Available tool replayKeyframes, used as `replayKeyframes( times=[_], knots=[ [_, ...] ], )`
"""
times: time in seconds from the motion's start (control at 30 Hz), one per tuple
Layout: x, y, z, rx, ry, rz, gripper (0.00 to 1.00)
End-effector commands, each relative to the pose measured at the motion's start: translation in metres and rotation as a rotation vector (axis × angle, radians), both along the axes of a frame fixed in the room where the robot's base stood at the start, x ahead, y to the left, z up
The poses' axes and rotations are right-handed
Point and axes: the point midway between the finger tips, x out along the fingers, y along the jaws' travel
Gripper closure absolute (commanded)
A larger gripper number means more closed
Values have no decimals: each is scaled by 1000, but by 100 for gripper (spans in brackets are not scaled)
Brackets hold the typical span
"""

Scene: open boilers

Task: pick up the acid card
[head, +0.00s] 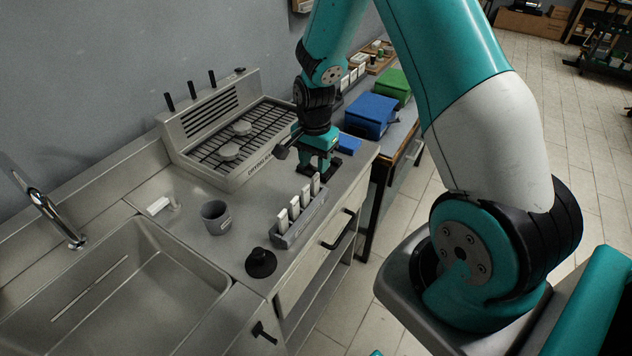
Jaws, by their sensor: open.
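Several upright white cards (282,221) stand in a row in a long grey rack (303,226) near the front edge of the counter. Their labels are too small to read, so I cannot tell which one is the acid card. My gripper (318,172) points down just above the far end of the rack, with its fingers open. The farthest card (315,185) is right below or beside the fingertips. I cannot tell whether the fingers touch it or are around it.
A grey cup (215,217), a black round-based object (260,263) and a small white object (158,205) stand on the counter. A grated boiler unit (230,135) is behind, a sink (110,285) at left. Blue (369,115) and green (393,86) boxes sit beyond my gripper.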

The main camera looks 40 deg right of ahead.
Motion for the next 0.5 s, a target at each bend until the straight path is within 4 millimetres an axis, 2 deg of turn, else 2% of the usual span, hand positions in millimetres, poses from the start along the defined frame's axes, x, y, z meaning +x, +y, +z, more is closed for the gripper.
replayKeyframes(
  times=[0.1,0.33,0.5],
  knots=[
    [0,0,-12,1,1,1,60],
    [-1,0,-25,1,3,1,60],
    [-4,0,-47,1,4,1,60]
  ],
)
